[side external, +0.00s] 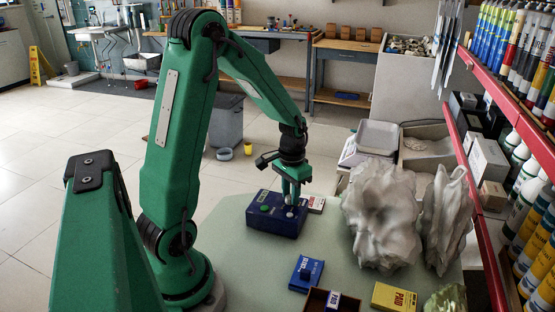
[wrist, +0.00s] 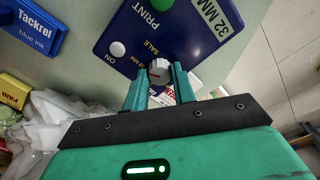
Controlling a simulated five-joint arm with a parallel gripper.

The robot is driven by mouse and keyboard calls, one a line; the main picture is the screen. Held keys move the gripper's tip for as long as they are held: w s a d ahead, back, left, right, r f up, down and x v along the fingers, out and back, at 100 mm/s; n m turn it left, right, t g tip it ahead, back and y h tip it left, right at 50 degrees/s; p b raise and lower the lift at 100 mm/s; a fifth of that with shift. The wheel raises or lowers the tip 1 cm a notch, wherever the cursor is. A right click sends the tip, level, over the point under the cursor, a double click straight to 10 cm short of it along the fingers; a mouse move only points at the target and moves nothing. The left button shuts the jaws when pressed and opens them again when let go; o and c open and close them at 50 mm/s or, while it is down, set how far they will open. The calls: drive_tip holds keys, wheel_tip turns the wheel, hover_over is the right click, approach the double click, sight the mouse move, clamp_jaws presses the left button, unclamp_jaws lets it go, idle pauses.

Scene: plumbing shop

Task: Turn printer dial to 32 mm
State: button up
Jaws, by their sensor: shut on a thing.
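The printer (side external: 272,214) is a dark blue box on the pale green table in the side view. In the wrist view its blue face (wrist: 200,45) shows a green PRINT button (wrist: 180,8), a white ON button (wrist: 118,49) and a "32 MM" label (wrist: 215,17). The dial's exact setting is hard to read. My gripper (wrist: 158,82) is shut on the dial, one finger on each side. In the side view my gripper (side external: 291,199) points down onto the printer's right part.
A blue Tackrel ink box (side external: 306,273), a yellow PAID box (side external: 394,298) and a dark open box (side external: 331,303) lie toward the front. Large crumpled whitish masses (side external: 382,215) stand to the right. A red-edged shelf (side external: 505,106) of bottles borders the right. Table left of the printer is clear.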

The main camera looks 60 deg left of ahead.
sight(290, 196)
drive_tip(key=o, duration=1)
drive_tip(key=shift+r, duration=3.85)
drive_tip(key=shift+r, duration=0.1)
